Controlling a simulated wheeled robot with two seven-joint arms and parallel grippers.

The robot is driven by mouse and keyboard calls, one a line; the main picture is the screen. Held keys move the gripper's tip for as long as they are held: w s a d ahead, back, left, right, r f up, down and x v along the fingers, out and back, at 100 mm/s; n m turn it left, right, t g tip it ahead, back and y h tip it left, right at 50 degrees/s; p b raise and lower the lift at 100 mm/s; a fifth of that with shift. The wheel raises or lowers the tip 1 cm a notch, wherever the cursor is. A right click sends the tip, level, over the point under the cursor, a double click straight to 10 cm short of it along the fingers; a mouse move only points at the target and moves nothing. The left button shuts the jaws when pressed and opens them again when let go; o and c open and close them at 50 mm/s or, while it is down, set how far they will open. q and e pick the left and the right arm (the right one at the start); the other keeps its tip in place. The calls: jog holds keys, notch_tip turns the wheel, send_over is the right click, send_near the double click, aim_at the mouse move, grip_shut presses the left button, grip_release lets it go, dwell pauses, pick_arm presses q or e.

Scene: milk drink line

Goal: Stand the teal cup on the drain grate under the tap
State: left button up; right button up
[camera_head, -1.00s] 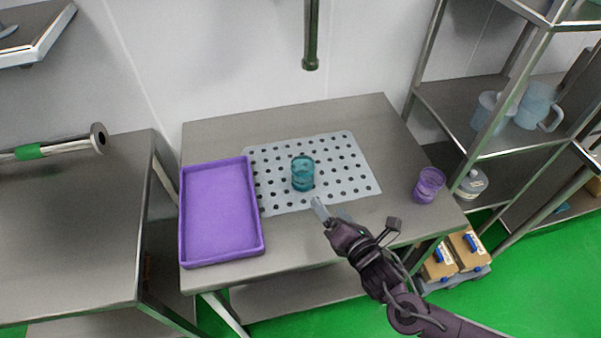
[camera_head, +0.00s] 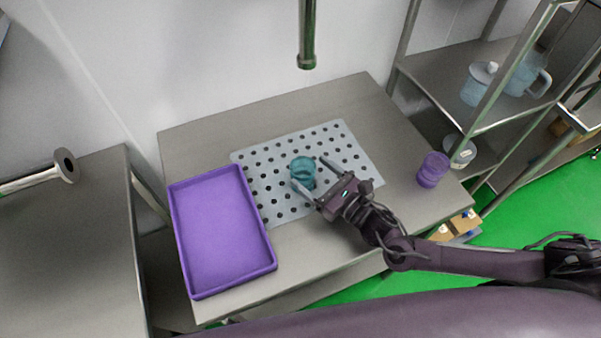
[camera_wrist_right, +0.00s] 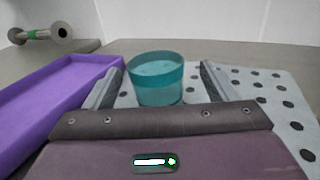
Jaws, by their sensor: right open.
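The teal cup (camera_head: 303,172) stands upright on the perforated drain grate (camera_head: 251,156) on the metal table. In the right wrist view the cup (camera_wrist_right: 156,80) is ahead of the palm and between the two fingers. My right gripper (camera_head: 317,177) is open around the near side of the cup, one finger to each side. Gaps show between the fingers and the cup in the wrist view. The tap (camera_head: 307,45) is a dark vertical pipe hanging above and behind the cup. My left gripper is not in view.
A purple tray (camera_head: 271,262) lies on the table left of the grate. A purple cup (camera_head: 433,169) stands near the table's right edge. A rack (camera_head: 440,82) with jugs is at the right. Another metal table (camera_head: 70,250) with a pipe is at the left.

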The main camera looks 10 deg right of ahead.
aim_at(295, 162)
jog(key=p+x, duration=0.1)
jog(key=x, duration=0.3)
jog(key=shift+s+a+r+p, duration=0.1)
jog(key=shift+s+a+p, duration=0.05)
jog(key=shift+a+p, duration=0.15)
jog(key=shift+x, duration=0.85)
jog(key=shift+d, duration=0.1)
jog(key=c, duration=1)
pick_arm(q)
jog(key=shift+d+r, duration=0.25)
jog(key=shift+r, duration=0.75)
pick_arm(e)
jog(key=shift+c, duration=0.6)
